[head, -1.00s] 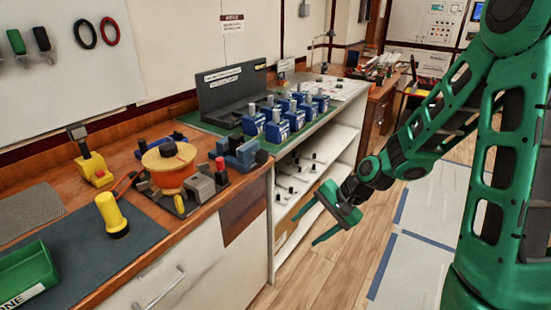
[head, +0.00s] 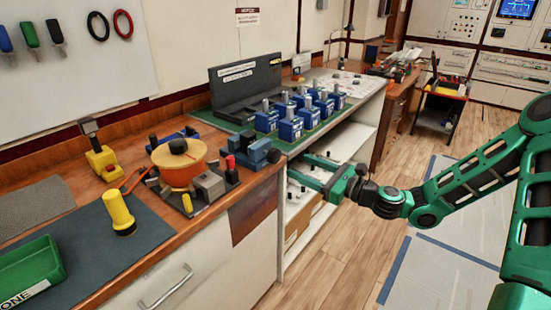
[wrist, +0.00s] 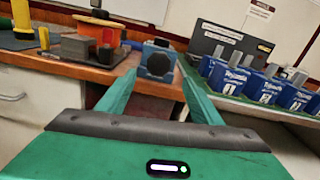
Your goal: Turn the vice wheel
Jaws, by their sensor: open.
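The blue bench vice (head: 255,150) stands at the right front corner of the wooden bench. Its dark end faces my gripper. In the wrist view the vice (wrist: 158,60) shows between my fingertips, with a round grey wheel-like part on its front face. My gripper (head: 299,167) is open and empty, just off the bench edge to the right of the vice, with its fingers pointing at it. A gap is left between the fingertips and the vice. It also shows in the wrist view (wrist: 158,72).
An orange drum (head: 179,165) and grey blocks sit left of the vice. Several blue breakers (head: 291,129) stand on the green mat to its right, beside a dark case (head: 240,92).

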